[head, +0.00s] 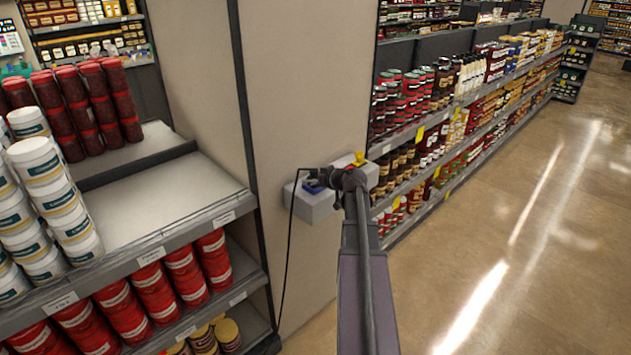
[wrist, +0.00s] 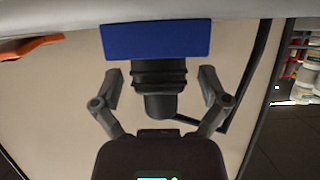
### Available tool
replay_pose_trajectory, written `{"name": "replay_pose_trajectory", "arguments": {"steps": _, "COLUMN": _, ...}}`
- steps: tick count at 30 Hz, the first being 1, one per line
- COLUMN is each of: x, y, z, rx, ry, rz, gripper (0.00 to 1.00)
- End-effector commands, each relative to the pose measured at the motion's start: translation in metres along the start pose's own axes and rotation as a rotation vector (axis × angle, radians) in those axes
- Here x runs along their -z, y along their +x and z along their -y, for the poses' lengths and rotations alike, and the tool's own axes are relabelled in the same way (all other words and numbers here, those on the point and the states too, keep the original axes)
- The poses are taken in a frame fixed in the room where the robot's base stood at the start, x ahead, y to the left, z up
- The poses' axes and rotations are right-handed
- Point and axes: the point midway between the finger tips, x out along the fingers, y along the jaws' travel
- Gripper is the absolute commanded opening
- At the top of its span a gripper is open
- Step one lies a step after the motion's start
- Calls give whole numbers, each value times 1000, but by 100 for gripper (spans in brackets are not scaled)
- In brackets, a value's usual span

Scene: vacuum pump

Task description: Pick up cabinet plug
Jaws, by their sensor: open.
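The cabinet plug (wrist: 158,85) is a black, ribbed cylinder joined to a blue rectangular socket plate (wrist: 156,40) on the underside of a light grey box in the wrist view. My gripper (wrist: 160,87) is open, with one finger on each side of the plug and a visible gap to it on both sides. In the head view the grey box (head: 316,206) is mounted on a beige pillar, and the blue plate (head: 313,186) shows on it. My dark gripper (head: 330,179) is at the box and hides part of it; the plug is hard to tell apart there.
A black cable (head: 288,250) hangs from the box down the pillar (head: 305,90). A yellow-and-red knob (head: 359,159) is on the box, and an orange lever (wrist: 32,47) shows in the wrist view. Stocked shelves stand at left and right. The floor (head: 530,250) is clear.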

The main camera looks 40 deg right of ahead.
Motion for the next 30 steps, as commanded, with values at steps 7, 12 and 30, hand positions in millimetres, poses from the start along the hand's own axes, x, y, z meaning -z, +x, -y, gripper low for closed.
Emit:
{"name": "replay_pose_trajectory", "arguments": {"steps": 7, "x": 0, "y": -1, "z": 0, "rx": 0, "ry": 0, "rz": 0, "gripper": 94}}
{"name": "replay_pose_trajectory", "arguments": {"steps": 12, "x": 0, "y": -1, "z": 0, "rx": -1, "ry": 0, "rz": 0, "gripper": 94}}
{"name": "replay_pose_trajectory", "arguments": {"steps": 30, "x": 0, "y": -1, "z": 0, "rx": -1, "ry": 0, "rz": 0, "gripper": 3}}
